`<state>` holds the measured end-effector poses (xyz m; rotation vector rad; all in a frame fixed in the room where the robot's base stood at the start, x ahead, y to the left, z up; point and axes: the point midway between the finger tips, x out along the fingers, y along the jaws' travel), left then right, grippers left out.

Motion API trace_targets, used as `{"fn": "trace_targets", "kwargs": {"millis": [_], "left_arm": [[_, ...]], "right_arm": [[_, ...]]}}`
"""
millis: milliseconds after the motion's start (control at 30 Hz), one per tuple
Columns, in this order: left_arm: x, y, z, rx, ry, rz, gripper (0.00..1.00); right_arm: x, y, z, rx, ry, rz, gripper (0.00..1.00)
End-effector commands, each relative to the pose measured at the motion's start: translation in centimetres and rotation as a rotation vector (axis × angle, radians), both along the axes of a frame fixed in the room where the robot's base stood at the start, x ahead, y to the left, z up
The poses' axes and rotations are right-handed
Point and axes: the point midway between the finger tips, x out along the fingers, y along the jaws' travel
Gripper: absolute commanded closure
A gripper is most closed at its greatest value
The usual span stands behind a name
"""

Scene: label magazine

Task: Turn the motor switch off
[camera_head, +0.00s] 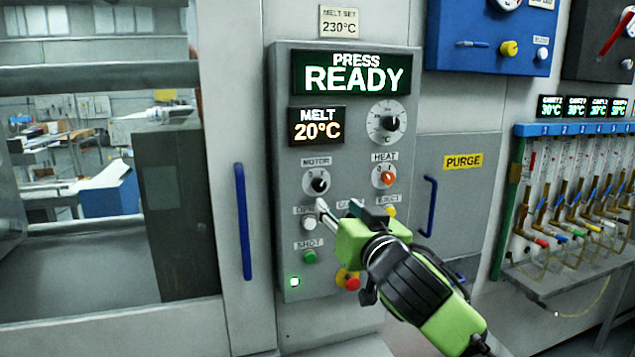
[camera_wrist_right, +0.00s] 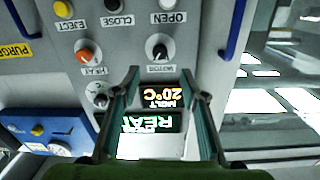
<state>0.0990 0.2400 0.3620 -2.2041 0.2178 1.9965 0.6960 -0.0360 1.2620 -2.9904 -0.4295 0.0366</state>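The motor switch (camera_head: 318,184) is a black knob on a round white dial under the MOTOR label, on the left of the grey control panel (camera_head: 345,270). Its pointer is tilted. It also shows in the right wrist view (camera_wrist_right: 159,52), upside down, just beyond and between my fingertips. My right gripper (camera_head: 338,207) is just below and right of the knob in the head view. In the right wrist view its two fingers (camera_wrist_right: 160,84) stand apart with nothing between them. I cannot tell whether a finger touches the knob. My left gripper is not in view.
The orange heat knob (camera_head: 387,177) sits right of the motor switch. White, green and yellow buttons and a red emergency button (camera_head: 352,283) lie below, partly behind my gripper. The display (camera_head: 350,73) reads PRESS READY. Blue handles (camera_head: 243,220) flank the panel.

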Motion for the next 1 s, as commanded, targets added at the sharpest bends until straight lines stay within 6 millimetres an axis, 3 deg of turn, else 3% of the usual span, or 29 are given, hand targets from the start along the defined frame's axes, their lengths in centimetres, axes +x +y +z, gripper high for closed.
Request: {"fn": "trace_targets", "kwargs": {"millis": [167, 367, 700, 1000], "left_arm": [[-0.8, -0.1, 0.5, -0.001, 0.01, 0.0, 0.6], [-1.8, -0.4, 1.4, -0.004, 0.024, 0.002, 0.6], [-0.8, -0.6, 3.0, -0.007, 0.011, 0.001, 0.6], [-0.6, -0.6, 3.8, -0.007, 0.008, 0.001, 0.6]], "right_arm": [[1.3, 0.4, 0.3, 0.0, -0.001, 0.0, 0.6], [4.4, 1.3, 0.4, -0.001, -0.001, -0.001, 0.6], [9.6, 2.8, 0.4, 0.0, -0.002, -0.001, 0.6], [12.5, 3.7, 0.2, 0.0, -0.002, 0.001, 0.6]]}}
